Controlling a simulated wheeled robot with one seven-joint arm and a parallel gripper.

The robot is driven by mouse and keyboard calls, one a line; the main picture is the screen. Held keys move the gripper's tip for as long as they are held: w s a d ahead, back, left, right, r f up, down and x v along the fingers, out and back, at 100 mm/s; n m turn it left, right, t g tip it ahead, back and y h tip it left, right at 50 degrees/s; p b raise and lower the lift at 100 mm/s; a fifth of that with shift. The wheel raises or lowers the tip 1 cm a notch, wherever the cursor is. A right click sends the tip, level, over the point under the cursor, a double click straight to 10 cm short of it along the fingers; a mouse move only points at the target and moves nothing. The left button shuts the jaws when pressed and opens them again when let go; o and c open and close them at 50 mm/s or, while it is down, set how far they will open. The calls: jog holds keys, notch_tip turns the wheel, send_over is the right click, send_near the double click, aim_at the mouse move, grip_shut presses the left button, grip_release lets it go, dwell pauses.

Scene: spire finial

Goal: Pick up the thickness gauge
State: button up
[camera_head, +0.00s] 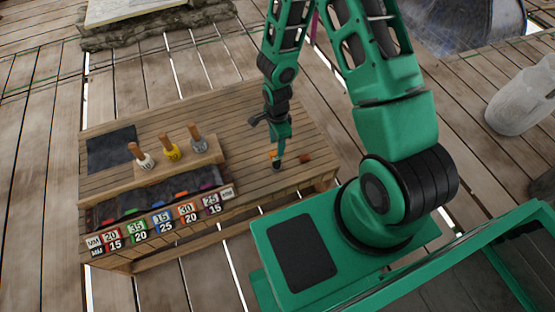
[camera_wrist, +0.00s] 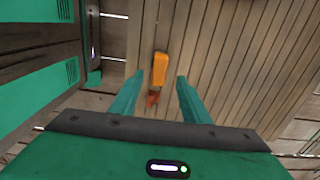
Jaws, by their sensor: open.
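An orange, elongated object, which seems to be the thickness gauge (camera_wrist: 160,68), lies on the wooden bench in the wrist view, with a reddish-brown nearer end. My gripper (camera_wrist: 160,78) is open and empty, its two green fingers apart on either side of the object's line. In the head view my gripper (camera_head: 277,162) points down over the right part of the bench. A small orange-brown piece (camera_head: 304,158) shows just right of it there. The exact gap between the fingertips and the object is hard to tell.
The wooden bench (camera_head: 235,115) carries a rack (camera_head: 180,167) with white, yellow and grey wooden-handled tools. A compartmented tray with numbered labels (camera_head: 160,222) lies along its front. A dark square (camera_head: 111,148) is at the far left. Bare boards lie around my gripper.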

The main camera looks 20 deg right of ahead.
aim_at(276, 160)
jog(key=shift+f, duration=3.05)
grip_shut()
